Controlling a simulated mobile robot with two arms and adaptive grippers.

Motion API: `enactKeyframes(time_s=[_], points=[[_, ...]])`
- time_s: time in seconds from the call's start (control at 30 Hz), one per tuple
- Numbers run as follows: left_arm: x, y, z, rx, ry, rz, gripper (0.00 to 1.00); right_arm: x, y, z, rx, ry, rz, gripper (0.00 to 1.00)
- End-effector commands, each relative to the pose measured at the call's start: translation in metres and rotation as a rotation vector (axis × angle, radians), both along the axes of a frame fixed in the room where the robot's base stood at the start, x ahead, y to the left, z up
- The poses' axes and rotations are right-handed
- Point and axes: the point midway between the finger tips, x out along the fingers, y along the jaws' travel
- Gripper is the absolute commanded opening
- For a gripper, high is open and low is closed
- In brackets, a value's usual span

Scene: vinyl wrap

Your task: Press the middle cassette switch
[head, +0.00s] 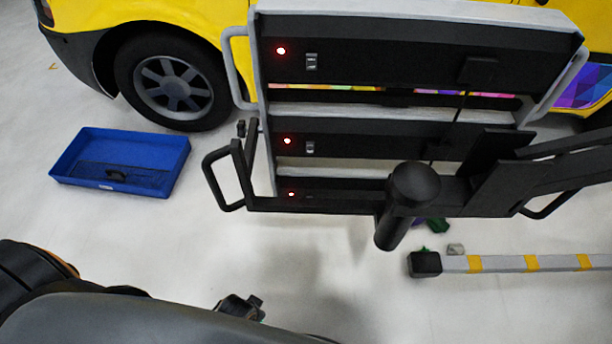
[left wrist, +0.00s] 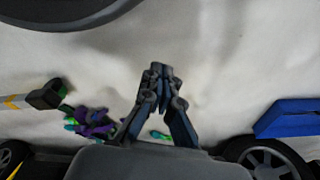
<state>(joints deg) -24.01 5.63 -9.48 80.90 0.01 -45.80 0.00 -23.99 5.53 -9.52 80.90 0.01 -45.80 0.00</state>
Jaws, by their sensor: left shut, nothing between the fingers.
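A dark rack (head: 365,60) with three stacked black cassettes stands ahead in the head view. The middle cassette (head: 370,140) has a lit red light (head: 287,141) and a small grey switch (head: 310,147) near its left end. The upper cassette has a similar switch (head: 311,62) and red light; the lowest shows a red light, its switch not visible. My left gripper (head: 240,308) is low at the bottom of the head view, well below and apart from the rack. In the left wrist view it (left wrist: 160,72) is shut and empty. My right gripper is not in view.
A blue tray (head: 170,178) lies on the floor at left. A yellow vehicle (head: 205,25) stands behind. A black post (head: 412,195) and frame bars stand before the rack's lower right. A grey-yellow barrier (head: 500,264) lies right. Purple-green items (left wrist: 88,122) lie on the floor.

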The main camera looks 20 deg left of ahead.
Motion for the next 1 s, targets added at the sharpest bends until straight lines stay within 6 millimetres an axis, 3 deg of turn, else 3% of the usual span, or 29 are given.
enactKeyframes(time_s=[0.03, 0.1, 0.23, 0.47, 0.6, 0.77, 0.9, 1.0], points=[[0.016, -0.002, -0.002, -0.003, -0.022, 0.003, 0.00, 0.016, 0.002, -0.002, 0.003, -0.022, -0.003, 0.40], [0.030, -0.004, 0.016, -0.005, -0.039, 0.006, 0.00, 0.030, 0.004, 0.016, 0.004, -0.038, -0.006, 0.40], [0.046, -0.006, 0.053, -0.006, -0.068, 0.009, 0.00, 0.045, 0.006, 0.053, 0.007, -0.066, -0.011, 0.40], [0.066, -0.005, 0.113, 0.064, -0.166, -0.059, 0.00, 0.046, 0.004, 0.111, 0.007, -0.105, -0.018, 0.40], [0.106, -0.003, 0.156, 0.259, -0.331, -0.214, 0.00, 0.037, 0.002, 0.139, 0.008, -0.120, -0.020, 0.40], [0.157, -0.011, 0.204, 0.537, -0.524, -0.413, 0.00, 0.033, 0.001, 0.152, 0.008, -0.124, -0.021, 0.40], [0.195, -0.031, 0.251, 0.809, -0.684, -0.590, 0.00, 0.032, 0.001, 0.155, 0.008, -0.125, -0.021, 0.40], [0.212, -0.049, 0.282, 0.984, -0.774, -0.691, 0.00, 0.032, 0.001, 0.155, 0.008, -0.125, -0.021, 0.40]])
